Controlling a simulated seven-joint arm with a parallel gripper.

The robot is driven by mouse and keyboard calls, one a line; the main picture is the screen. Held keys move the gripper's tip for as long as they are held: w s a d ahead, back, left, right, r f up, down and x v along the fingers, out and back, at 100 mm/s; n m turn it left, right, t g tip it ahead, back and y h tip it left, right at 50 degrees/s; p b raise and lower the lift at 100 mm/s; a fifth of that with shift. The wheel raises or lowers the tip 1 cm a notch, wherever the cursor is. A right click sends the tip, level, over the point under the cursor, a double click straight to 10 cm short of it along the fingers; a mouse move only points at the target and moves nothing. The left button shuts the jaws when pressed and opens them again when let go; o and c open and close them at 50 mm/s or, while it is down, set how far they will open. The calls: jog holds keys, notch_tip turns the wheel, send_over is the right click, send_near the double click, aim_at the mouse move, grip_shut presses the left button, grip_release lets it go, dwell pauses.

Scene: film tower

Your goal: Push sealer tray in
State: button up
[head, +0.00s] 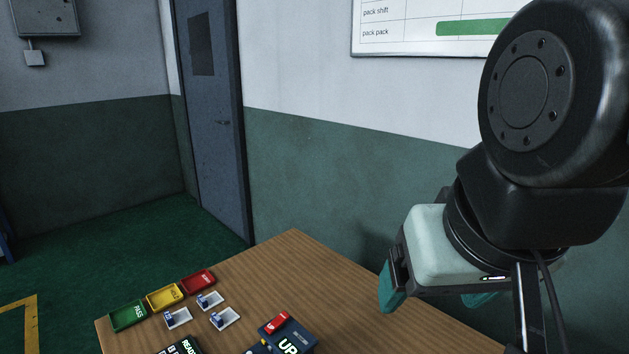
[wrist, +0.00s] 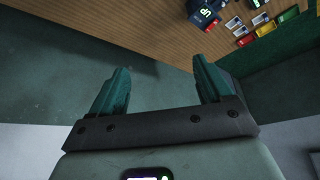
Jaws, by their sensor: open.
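The sealer is probably the dark box-shaped device (head: 287,337) marked "UP" at the bottom of the head view, partly cut off by the frame edge. It also shows in the wrist view (wrist: 203,12) at the top. I cannot make out its tray or tell whether it is in or out. My gripper (head: 432,296) is high at the right of the head view, over the table's far right side and well apart from the device. In the wrist view its two teal fingers (wrist: 162,88) are spread wide with nothing between them.
On the wooden table (head: 300,262) stand a green bin (head: 128,316), a yellow bin (head: 165,298) and a red bin (head: 198,282). Small white trays with blue items (head: 224,318) lie before them. The table's right part is bare. A wall stands behind.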

jog(key=w+a+f+g, duration=0.1)
jog(key=w+a+f, duration=0.1)
jog(key=w+a+f+g+y, duration=0.1)
jog(key=w+a+f, duration=0.1)
jog(key=a, duration=0.1)
jog(key=shift+w+f, duration=0.1)
jog(key=shift+f, duration=0.2)
jog(key=c, duration=0.5)
jog(key=w+a+f+m+g+y, duration=0.1)
jog(key=a+f+g, duration=0.2)
jog(key=a+f, duration=0.45)
jog(key=w+a+f+m+g, duration=0.1)
jog(key=a+f+m+g, duration=0.3)
jog(key=f, duration=0.6)
jog(key=shift+n+g+h, duration=0.3)
jog(key=shift+n, duration=0.2)
jog(key=a+x, duration=0.1)
jog(key=x, duration=1.2)
jog(key=a+x, duration=0.1)
jog(key=x, duration=0.6)
jog(key=shift+a, duration=0.35)
grip_shut()
